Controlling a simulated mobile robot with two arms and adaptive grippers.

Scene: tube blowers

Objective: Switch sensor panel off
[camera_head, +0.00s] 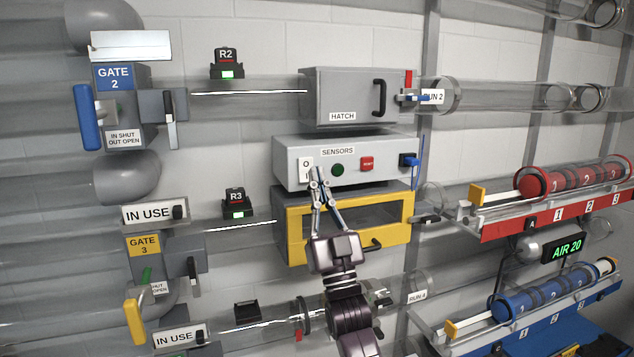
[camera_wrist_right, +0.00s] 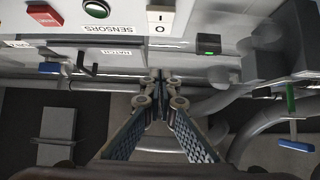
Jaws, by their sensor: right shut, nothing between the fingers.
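The sensor panel (camera_head: 318,150) is a grey box labelled SENSORS on the wall, in the middle of the head view. On its front are a white rocker switch (camera_head: 306,169) at the left, a green round button (camera_head: 337,170) and a red button (camera_head: 366,164). The switch also shows in the right wrist view (camera_wrist_right: 160,18), upside down, with an O mark. My right gripper (camera_head: 316,174) is shut and empty, its tips just right of the switch in the head view. I cannot tell whether they touch the panel. My left gripper is not in view.
Above the panel is a grey HATCH box (camera_head: 340,98) with a black handle. Below it is a yellow-framed box (camera_head: 290,238) behind my right arm. A blue knob (camera_head: 411,160) sits at the panel's right end. Racks of red (camera_head: 530,220) and blue tubes (camera_head: 540,328) stand at right.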

